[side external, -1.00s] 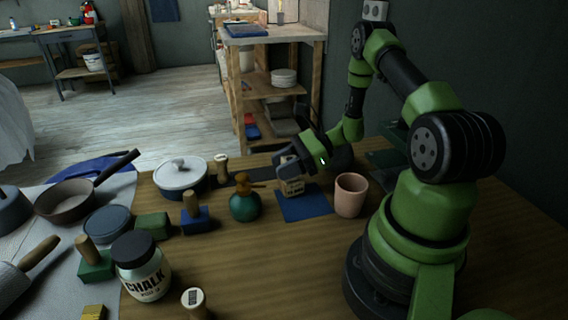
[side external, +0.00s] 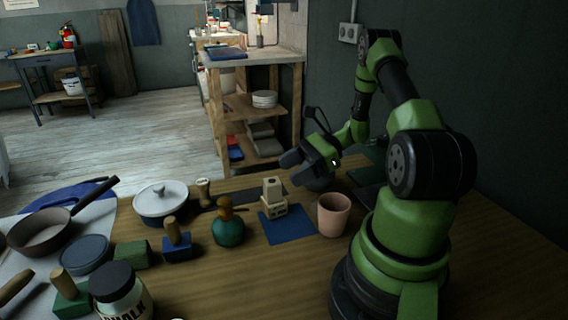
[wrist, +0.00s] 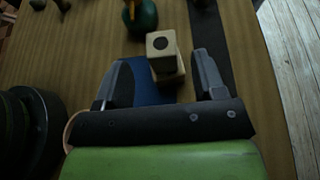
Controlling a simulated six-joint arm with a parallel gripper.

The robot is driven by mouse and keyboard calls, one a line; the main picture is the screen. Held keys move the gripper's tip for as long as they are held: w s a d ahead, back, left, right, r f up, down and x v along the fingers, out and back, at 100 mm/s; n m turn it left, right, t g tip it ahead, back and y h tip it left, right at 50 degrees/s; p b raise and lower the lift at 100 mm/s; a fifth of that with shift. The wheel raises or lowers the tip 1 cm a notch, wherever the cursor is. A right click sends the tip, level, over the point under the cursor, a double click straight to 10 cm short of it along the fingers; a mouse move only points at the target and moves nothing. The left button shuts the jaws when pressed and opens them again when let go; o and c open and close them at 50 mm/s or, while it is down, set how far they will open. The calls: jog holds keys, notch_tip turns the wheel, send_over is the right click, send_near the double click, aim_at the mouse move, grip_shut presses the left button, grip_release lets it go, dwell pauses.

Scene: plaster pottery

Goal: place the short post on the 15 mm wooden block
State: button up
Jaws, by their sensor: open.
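The short post (side external: 272,187), pale wood with a dark round spot on its end, stands upright on the 15 mm wooden block (side external: 274,208), which sits on a blue mat (side external: 291,229). In the wrist view the post (wrist: 161,43) is nearest the camera, on top of the block (wrist: 170,71), and looks slightly off its centre. My gripper (side external: 291,168) is open and empty, above and to the right of the post. In the wrist view its fingers (wrist: 160,64) are spread on either side, apart from the post.
A pink cup (side external: 333,214) stands right of the mat. A lidded white-and-blue pot (side external: 160,203), a blue block with a peg (side external: 177,245) and a chalk jar (side external: 118,292) are further left. Bare table lies in front of the mat.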

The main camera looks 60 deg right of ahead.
jog(key=s+a+r+n+g+h, duration=0.3)
jog(key=a+r+n+g+h, duration=0.25)
jog(key=a+r+n, duration=1.15)
jog(key=s+a+r+n+t+h, duration=0.2)
jog(key=s+a+r+n+t, duration=0.1)
jog(key=s+r+n, duration=0.2)
jog(key=shift+s+r+n, duration=0.25)
jog(key=shift+s+n, duration=0.15)
jog(key=shift+s, duration=0.3)
